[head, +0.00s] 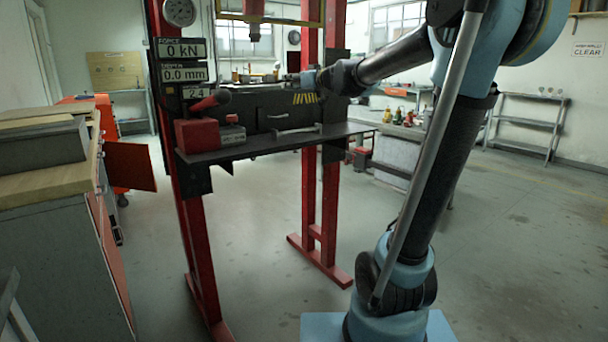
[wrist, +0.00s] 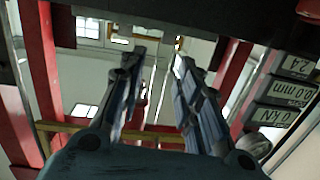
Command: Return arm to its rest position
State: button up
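My arm reaches from the right side of the head view towards the red press frame (head: 312,190). My gripper (head: 283,77) is small there, just above the dark press table (head: 265,144) and below the red ram (head: 254,20). In the wrist view my gripper (wrist: 160,58) shows two fingers spread apart, with nothing between them. The arm is stretched out and bent at the elbow. The fingertips are too small in the head view to tell if they touch anything.
A red pump unit (head: 197,133) and a metal bar (head: 296,130) are on the press table. Readouts (head: 183,74) show 0 kN and 0.0 mm. A wooden-topped cabinet (head: 50,185) stands left. A cluttered bench (head: 400,130) stands behind my arm. The floor in front is clear.

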jog(key=s+d+f+m+g+h, duration=0.2)
jog(key=s+d+f, duration=0.5)
jog(key=s+f, duration=0.6)
jog(key=s+d+f+m+g+h, duration=0.3)
jog(key=s+d+f+g+h, duration=0.2)
jog(key=s+f, duration=0.9)
jog(key=s+d+f+m+g+h, duration=0.2)
jog(key=s+d+f+g+h, duration=0.1)
jog(key=s+d+f, duration=0.8)
jog(key=s+f+h, duration=0.1)
jog(key=s+f, duration=0.2)
jog(key=f, duration=0.1)
jog(key=shift+f+g, duration=0.15)
jog(key=shift+g, duration=0.25)
jog(key=shift+w+d, duration=0.1)
jog(key=shift+w+f, duration=0.2)
jog(key=shift+w, duration=0.15)
jog(key=shift+o, duration=0.3)
jog(key=shift+s, duration=0.1)
